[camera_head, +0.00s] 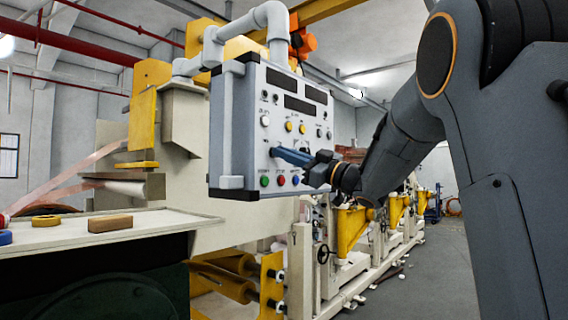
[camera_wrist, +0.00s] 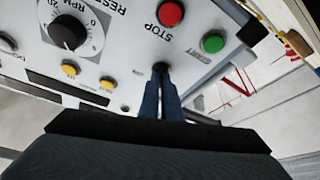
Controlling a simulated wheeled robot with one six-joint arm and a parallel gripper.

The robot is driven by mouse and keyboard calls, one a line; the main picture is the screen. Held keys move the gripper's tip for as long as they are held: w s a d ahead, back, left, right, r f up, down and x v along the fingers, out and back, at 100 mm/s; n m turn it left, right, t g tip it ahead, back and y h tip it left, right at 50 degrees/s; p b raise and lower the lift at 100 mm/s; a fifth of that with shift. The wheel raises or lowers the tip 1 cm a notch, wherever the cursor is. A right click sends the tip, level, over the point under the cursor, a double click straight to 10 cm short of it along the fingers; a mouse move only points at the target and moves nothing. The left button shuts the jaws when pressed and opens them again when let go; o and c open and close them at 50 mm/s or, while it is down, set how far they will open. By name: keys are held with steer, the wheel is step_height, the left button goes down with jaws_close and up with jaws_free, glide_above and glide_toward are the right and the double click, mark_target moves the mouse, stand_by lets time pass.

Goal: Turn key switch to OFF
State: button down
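The control box (camera_head: 243,130) is a grey-white panel hanging from a pipe, with knobs, buttons and dark displays. My gripper (camera_head: 276,152) reaches the panel from the right, its blue fingers at the left of the panel's lower half, above the green and red buttons. In the wrist view my gripper (camera_wrist: 161,76) has its two fingers close together, tips at the panel face. A small dark piece, apparently the key switch (camera_wrist: 161,66), shows between the tips. The fingers appear closed on it. Its turn position and label cannot be read.
In the wrist view, a red STOP button (camera_wrist: 171,13), a green START button (camera_wrist: 212,42), a black RPM knob (camera_wrist: 68,32) and a yellow button (camera_wrist: 106,83) surround the fingers. A table (camera_head: 60,233) with a wooden block (camera_head: 110,223) stands at the left.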

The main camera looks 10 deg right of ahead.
steer(key=shift+n+g+b, duration=0.3)
steer(key=shift+n+b, duration=0.1)
steer(key=shift+n, duration=0.5)
steer(key=shift+n+y, duration=0.3)
steer(key=c, duration=2)
jaws_free()
steer(key=b+v, duration=0.2)
steer(key=v, duration=0.5)
steer(key=shift+s+d, duration=0.25)
steer(key=shift+d, duration=0.05)
